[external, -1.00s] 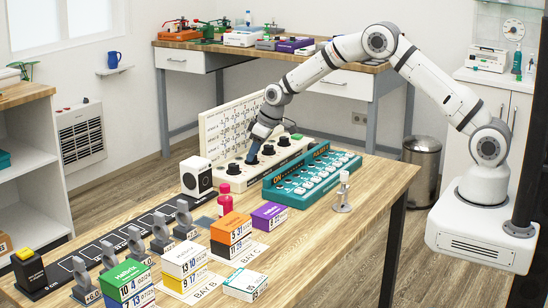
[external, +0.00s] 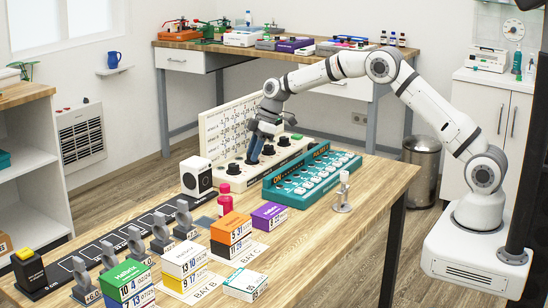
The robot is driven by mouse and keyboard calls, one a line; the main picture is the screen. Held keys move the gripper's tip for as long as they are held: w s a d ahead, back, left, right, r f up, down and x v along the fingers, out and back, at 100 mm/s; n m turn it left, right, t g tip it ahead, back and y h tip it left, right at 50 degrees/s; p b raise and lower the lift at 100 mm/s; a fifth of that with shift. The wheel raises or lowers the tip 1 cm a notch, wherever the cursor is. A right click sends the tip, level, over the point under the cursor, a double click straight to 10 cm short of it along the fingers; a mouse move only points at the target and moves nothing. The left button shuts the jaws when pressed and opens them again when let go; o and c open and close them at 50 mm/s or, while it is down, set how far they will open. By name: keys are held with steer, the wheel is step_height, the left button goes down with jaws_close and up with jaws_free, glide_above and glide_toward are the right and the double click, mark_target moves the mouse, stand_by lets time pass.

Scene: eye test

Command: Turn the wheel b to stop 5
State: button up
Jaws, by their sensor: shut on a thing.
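A cream panel (external: 218,183) with a row of black wheels stands at the back of the wooden table, with a board of printed marks (external: 229,127) upright behind it. My gripper (external: 253,157) points down at the panel and is shut on a black wheel near the middle of the row. The fingers and hand hide most of that wheel. One free wheel (external: 233,169) shows to its left, and others (external: 268,150) show to its right. Wheel letters and stop numbers are too small to read, so I cannot tell which wheel is b or its stop.
A teal switch box (external: 312,176) stands close in front of the panel. A white speaker-like box (external: 196,176) and a red bottle (external: 225,204) stand left of it. Stacked cartons (external: 231,229) fill the table's front; its right side is mostly clear around a small metal stand (external: 342,193).

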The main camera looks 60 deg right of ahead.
steer(key=shift+n, duration=0.6)
steer(key=shift+g, duration=0.3)
steer(key=o, duration=1)
steer(key=shift+c, duration=0.2)
steer(key=shift+r, duration=0.1)
steer(key=v, duration=0.7)
steer(key=shift+d+r, duration=0.2)
steer(key=shift+r, duration=0.05)
steer(key=shift+r, duration=0.1)
